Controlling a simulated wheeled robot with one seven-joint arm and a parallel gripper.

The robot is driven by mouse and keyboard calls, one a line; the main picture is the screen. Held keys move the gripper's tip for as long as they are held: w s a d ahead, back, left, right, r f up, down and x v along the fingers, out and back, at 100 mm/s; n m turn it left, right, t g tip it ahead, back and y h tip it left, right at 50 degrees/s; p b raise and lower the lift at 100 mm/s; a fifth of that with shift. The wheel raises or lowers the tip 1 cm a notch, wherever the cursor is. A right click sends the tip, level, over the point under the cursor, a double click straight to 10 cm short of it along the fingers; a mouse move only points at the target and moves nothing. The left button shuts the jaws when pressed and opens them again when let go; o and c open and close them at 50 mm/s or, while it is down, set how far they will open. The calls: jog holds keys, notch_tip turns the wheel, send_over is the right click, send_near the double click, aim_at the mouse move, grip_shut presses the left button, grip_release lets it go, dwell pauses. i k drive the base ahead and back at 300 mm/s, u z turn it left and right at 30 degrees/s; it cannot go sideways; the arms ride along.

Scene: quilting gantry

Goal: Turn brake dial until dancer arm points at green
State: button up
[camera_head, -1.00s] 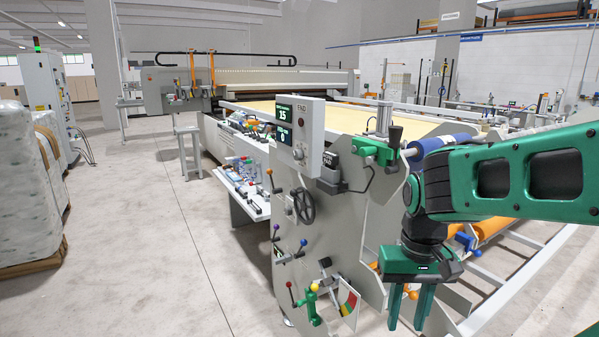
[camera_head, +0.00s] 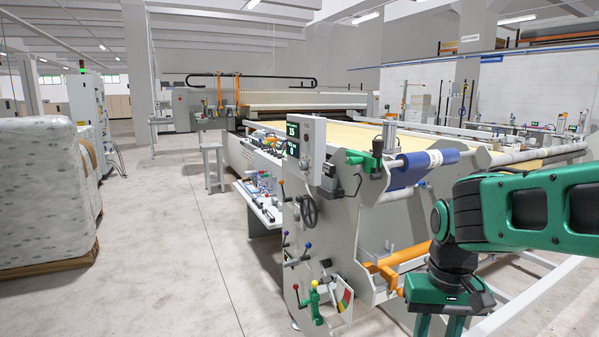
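A small gauge plate (camera_head: 344,299) with coloured bands, green and red among them, is on the lower front of the grey machine end panel. Beside it is a green bracket (camera_head: 315,303) with a red-tipped and a yellow-tipped ball. Where the dancer arm points is too small to read. A black spoked handwheel (camera_head: 309,211) sits higher on the panel; I cannot tell which control is the brake dial. My gripper (camera_head: 439,327) hangs downward, right of the panel and apart from these controls. Its two fingers are apart with nothing seen between them; their tips are cut off by the bottom edge.
A display box (camera_head: 313,150) reading 15 and 0 tops the panel. A blue roll (camera_head: 410,170) and an orange bar (camera_head: 403,257) lie right of the panel. A small table (camera_head: 262,203) with parts stands behind. Wrapped bales (camera_head: 45,195) stand left, with clear floor between.

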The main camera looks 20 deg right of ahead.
aim_at(303, 165)
jog(key=z, duration=0.05)
jog(key=i, duration=1.15)
jog(key=u, duration=0.6)
